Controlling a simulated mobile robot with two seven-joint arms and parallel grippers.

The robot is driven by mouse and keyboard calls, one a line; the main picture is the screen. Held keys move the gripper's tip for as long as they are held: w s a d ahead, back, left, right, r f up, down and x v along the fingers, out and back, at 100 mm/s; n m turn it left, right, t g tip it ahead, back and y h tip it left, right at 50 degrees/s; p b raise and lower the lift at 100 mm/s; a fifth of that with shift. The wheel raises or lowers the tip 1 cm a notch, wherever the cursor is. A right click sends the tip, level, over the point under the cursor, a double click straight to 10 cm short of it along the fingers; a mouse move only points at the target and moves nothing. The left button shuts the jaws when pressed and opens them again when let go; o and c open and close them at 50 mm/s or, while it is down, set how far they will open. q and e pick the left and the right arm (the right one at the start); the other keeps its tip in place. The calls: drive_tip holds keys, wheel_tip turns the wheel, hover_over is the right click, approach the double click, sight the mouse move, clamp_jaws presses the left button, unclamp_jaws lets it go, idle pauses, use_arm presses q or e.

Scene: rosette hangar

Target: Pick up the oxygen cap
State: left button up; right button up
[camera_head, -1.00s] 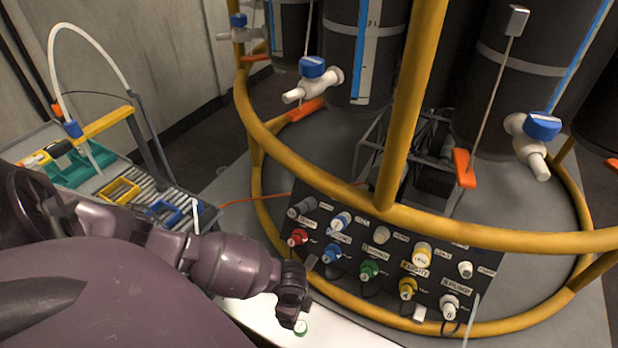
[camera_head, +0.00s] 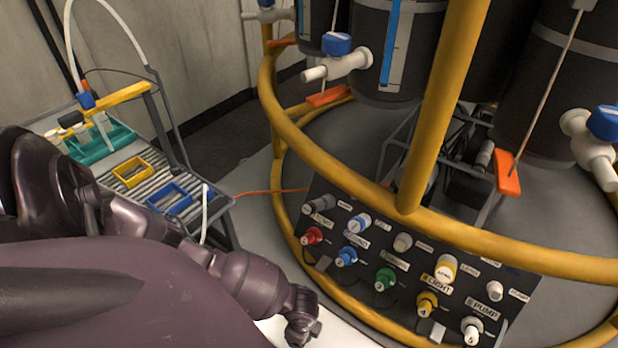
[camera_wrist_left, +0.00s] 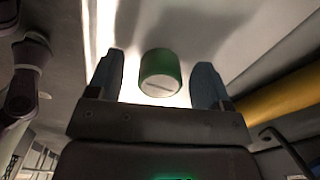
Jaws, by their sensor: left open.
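A green cap (camera_wrist_left: 160,66) with a pale slotted face, which I take to be the oxygen cap, shows in the left wrist view. It is between the two dark fingers of my left gripper (camera_wrist_left: 158,80), with a gap on each side. The gripper is open. In the head view my left gripper (camera_head: 303,328) is at the bottom edge, over a white surface (camera_head: 275,328), and I cannot make out the cap there. My right gripper is in neither view.
A black panel (camera_head: 335,268) with several coloured connectors, one of them green (camera_head: 385,278), is right of my left gripper. A yellow tube frame (camera_head: 345,181) rings black tanks. A slatted rack (camera_head: 190,181) with a teal holder (camera_head: 97,147) stands at left.

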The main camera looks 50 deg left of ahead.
use_arm(q)
drive_tip(key=shift+w, duration=0.1)
drive_tip(key=c, duration=1)
drive_tip(key=shift+r, duration=0.1)
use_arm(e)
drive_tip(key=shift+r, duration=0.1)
use_arm(q)
drive_tip(key=shift+r, duration=0.3)
wheel_tip(320, 180, up, 19)
drive_tip(key=p, duration=0.7)
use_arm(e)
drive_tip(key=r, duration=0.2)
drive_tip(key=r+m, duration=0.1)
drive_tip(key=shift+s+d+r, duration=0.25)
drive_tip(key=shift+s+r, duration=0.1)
use_arm(q)
drive_tip(key=shift+r, duration=0.1)
